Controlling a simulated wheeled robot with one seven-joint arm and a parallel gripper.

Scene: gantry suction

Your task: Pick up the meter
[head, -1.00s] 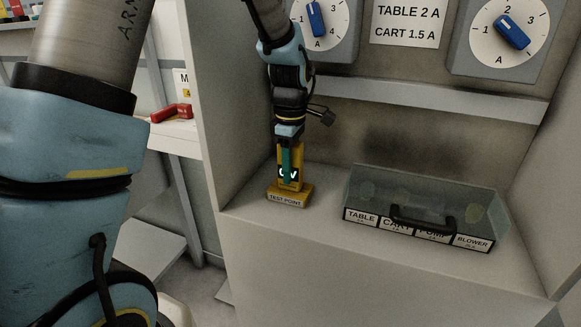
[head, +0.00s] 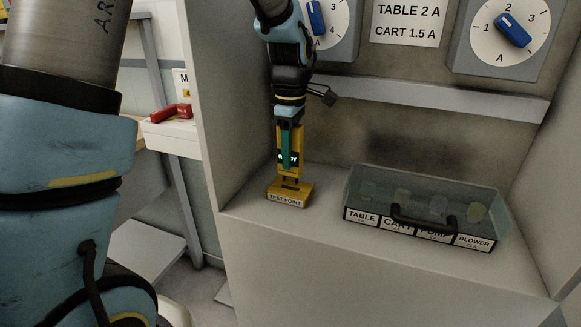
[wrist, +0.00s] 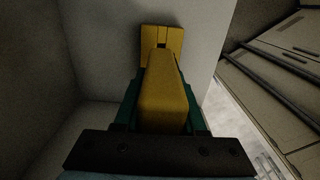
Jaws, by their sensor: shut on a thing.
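The meter (head: 297,138) is a yellow upright tool with a small dark display, whose text is partly hidden by a green finger. My gripper (head: 286,158) is shut on it from above, one teal-green finger showing across its front. The meter is upright just above the yellow test point base (head: 289,196), with dark prongs between them; I cannot tell whether the prongs still touch the base. In the wrist view the meter's yellow body (wrist: 165,98) lies between the green fingers, with the yellow base (wrist: 161,40) beyond it.
A clear-lidded box (head: 425,208) with a black handle and labels TABLE, CART, PUMP, BLOWER stands to the right on the grey shelf. Blue dial knobs (head: 511,30) are on the wall above. A side wall is close on the left. The shelf between base and box is clear.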

